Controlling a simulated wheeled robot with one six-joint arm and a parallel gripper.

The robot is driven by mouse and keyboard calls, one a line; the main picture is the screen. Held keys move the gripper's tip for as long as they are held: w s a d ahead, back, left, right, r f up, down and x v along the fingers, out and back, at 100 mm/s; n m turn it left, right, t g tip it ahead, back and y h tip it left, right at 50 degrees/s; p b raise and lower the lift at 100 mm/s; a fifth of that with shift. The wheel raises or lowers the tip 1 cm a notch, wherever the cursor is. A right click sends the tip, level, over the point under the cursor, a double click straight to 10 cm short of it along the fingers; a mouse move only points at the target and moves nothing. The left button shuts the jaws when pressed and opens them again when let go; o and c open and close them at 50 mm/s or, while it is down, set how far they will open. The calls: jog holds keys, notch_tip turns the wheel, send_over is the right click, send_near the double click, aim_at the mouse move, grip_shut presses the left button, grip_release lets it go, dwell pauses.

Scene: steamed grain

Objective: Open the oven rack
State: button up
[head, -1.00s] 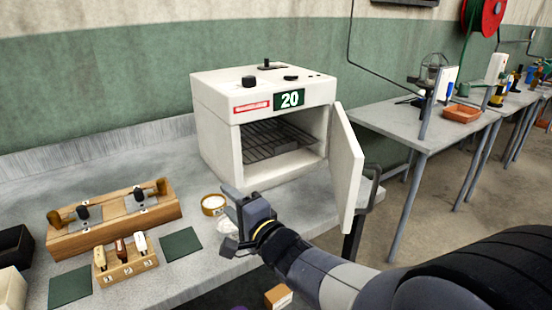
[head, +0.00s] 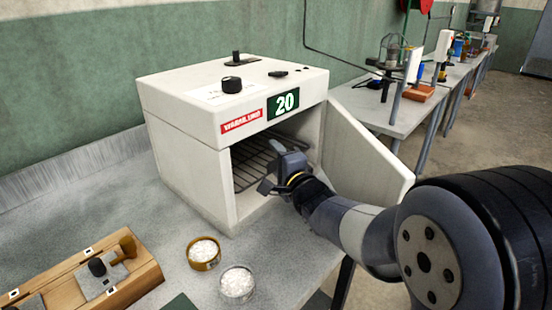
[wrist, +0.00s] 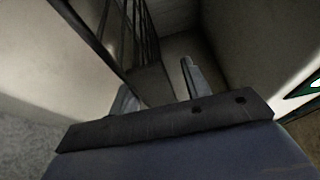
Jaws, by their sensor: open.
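The white oven (head: 190,150) with the number 20 stands on the bench with its door (head: 365,145) swung open to the right. Its dark wire rack (head: 246,172) lies inside, partly hidden by my gripper. My gripper (head: 275,175) is at the oven's open front, at the rack's front right part. In the wrist view, my gripper's two fingers (wrist: 157,90) are apart and point into the oven cavity. The rack's bars (wrist: 135,25) run along the upper left there, close to the fingers. I cannot tell whether a finger touches the rack.
An amber-rimmed dish (head: 204,254) and a clear dish (head: 237,284), both with white grains, stand on the bench before the oven. A wooden block (head: 135,285) with handled tools is at the lower left. The open door stands close beside my arm.

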jog(key=shift+c, duration=0.2)
jog(key=shift+r, duration=0.15)
grip_shut()
jog(key=shift+s+d+r+p, duration=0.15)
jog(key=shift+s+d+p, duration=0.05)
jog(key=shift+d+p, duration=0.1)
jog(key=shift+s+d+p, duration=0.65)
jog(key=shift+s+d, duration=0.55)
jog(key=shift+s, duration=0.05)
jog(key=shift+c, duration=0.8)
grip_release()
jog(key=shift+o, duration=1)
jog(key=shift+s+f, duration=0.1)
jog(key=shift+f, duration=0.1)
